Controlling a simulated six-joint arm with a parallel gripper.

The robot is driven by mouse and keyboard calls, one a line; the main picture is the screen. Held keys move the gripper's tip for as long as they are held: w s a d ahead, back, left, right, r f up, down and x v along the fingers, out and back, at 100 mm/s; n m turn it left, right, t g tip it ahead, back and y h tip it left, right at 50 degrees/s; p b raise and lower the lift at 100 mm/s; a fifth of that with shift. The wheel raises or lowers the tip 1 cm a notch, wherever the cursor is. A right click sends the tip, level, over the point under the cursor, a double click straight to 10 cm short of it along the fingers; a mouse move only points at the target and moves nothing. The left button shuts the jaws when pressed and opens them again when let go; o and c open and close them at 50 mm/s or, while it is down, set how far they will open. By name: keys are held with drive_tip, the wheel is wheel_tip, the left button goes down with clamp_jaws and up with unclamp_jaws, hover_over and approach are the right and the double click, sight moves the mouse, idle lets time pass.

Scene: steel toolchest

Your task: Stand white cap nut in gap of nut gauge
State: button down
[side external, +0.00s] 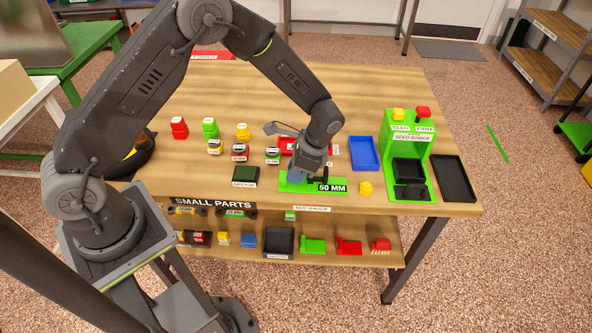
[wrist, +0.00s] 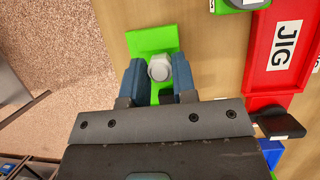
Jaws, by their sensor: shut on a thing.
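The white cap nut (wrist: 159,68) sits between the blue fingers of my gripper (wrist: 158,76) in the wrist view, and the fingers are shut on it. The green nut gauge (wrist: 150,40) lies around and under it there. In the side external view the gauge (side external: 292,187), with a "50 MM" label, lies near the table's front edge. My gripper (side external: 301,177) is low over it in that view and hides the nut. I cannot tell how deep the nut is in the gap, or whether it touches the gauge.
A red tray marked JIG (wrist: 284,48) is close on the right in the wrist view. A blue tray (side external: 364,153), a yellow nut (side external: 365,188) and a green stand (side external: 405,150) are right of my gripper. A dark box (side external: 245,176) and several labelled jars are left.

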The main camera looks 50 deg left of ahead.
drive_tip(key=shift+f, duration=0.3)
drive_tip(key=shift+f, duration=0.15)
drive_tip(key=c, duration=0.9)
unclamp_jaws()
drive_tip(key=shift+f, duration=0.1)
drive_tip(key=shift+a, duration=0.1)
drive_tip(key=shift+w+r, duration=0.1)
drive_tip(key=shift+r, duration=0.4)
drive_tip(key=v, duration=1.2)
drive_tip(key=s+a+r+n+t+h, duration=0.15)
drive_tip(key=s+r, duration=0.25)
drive_tip(key=r, duration=0.4)
drive_tip(key=s+a+r+n+t, duration=0.1)
drive_tip(key=s+r+n+t, duration=0.1)
drive_tip(key=s, duration=0.4)
drive_tip(key=s+a+r+n+t+h, duration=0.1)
drive_tip(key=s+r+n+t, duration=0.2)
drive_tip(key=s, duration=0.4)
drive_tip(key=s+a+r+n+t, duration=0.1)
drive_tip(key=s+r+n+t, duration=0.1)
drive_tip(key=s+r, duration=0.2)
drive_tip(key=shift+s+a+n+t+h, duration=0.15)
drive_tip(key=shift+s+n+t+h, duration=0.15)
drive_tip(key=shift+s, duration=1.05)
